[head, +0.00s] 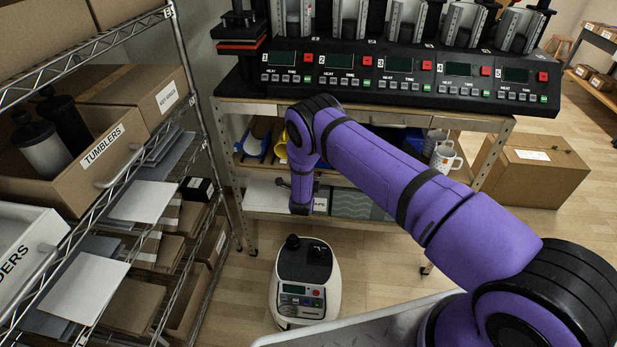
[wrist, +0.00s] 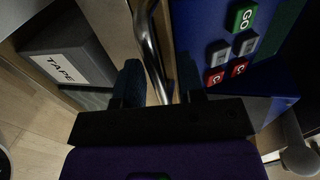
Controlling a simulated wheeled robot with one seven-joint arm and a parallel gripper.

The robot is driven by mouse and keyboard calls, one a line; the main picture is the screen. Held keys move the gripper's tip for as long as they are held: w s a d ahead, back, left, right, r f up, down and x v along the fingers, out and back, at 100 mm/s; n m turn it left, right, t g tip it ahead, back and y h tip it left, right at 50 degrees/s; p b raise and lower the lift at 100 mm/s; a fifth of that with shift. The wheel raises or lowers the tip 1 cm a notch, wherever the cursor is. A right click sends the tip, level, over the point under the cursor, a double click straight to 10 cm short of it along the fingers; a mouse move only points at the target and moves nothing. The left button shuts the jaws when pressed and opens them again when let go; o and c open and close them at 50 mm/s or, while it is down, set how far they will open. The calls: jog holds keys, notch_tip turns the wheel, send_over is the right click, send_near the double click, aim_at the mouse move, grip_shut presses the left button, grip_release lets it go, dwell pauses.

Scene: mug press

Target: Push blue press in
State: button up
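The blue press (wrist: 205,22) fills the upper right of the wrist view, with a green GO button, grey keys and red keys on its face. A shiny metal bar (wrist: 150,45) runs beside its left edge. My gripper (wrist: 160,82) is open, its two dark fingers apart. In the picture the bar reaches down between the fingers; I cannot tell whether either finger touches it. In the head view my purple arm reaches to the shelves under the bench, with its wrist (head: 301,185) hanging down.
A grey TAPE box (wrist: 75,62) lies left of the fingers. In the head view, a row of presses (head: 400,70) stands on the bench, mugs (head: 443,152) sit on its shelf, and a white machine (head: 305,280) stands on the floor. A wire rack (head: 190,95) is at left.

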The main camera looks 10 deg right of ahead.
jog(key=v, duration=1)
jog(key=shift+s, duration=0.2)
